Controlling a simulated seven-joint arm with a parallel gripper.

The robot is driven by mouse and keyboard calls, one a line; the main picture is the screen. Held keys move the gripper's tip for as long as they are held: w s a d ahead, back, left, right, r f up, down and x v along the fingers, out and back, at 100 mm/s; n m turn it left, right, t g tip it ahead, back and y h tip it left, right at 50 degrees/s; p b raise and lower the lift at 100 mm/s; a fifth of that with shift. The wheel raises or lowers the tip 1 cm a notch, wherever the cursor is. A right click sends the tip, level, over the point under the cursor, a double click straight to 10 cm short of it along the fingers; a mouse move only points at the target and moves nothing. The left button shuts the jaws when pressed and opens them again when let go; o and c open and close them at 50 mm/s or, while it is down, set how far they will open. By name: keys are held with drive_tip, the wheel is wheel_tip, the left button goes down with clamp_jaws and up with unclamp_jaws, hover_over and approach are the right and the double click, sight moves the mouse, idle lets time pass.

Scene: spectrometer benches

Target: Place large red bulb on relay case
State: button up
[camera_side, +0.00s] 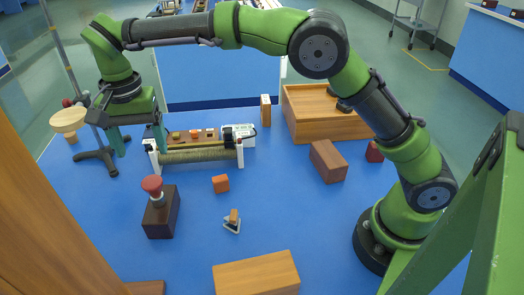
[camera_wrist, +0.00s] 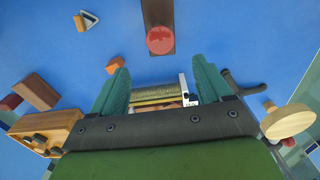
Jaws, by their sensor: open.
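A large red bulb (camera_side: 152,184) with a pale neck stands upright on top of a dark brown box (camera_side: 161,215), which looks like the relay case. In the wrist view the bulb (camera_wrist: 160,40) is seen from above at the near end of the dark box (camera_wrist: 157,12). My gripper (camera_side: 138,146) is open and empty, behind and above the bulb in the side view, and apart from it. In the wrist view its two teal fingers (camera_wrist: 160,72) are spread wide, with the bulb beyond their tips.
A coil on a white-ended frame (camera_side: 200,155) stands close by my gripper. A stand with a round wooden disc (camera_side: 68,120) is at left. A small orange block (camera_side: 220,184), a small triangular piece (camera_side: 232,222), a brown block (camera_side: 328,161) and a wooden case (camera_side: 320,115) are around the blue bench.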

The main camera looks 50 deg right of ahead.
drive_tip(key=s+d+r+n+t+y, duration=0.1)
drive_tip(key=s+d+r+t, duration=0.1)
drive_tip(key=s+d+r, duration=0.4)
drive_tip(key=s+d+r+n+t+y, duration=0.1)
drive_tip(key=s+d+r+n, duration=0.2)
drive_tip(key=d, duration=0.6)
drive_tip(key=s+d+f+t, duration=0.2)
drive_tip(key=s+d, duration=0.1)
drive_tip(key=s, duration=0.4)
drive_tip(key=s+d+f+n+t, duration=0.1)
drive_tip(key=s+d+f+t, duration=0.1)
drive_tip(key=s, duration=0.5)
drive_tip(key=shift+d+f, duration=0.45)
drive_tip(key=shift+d, duration=0.5)
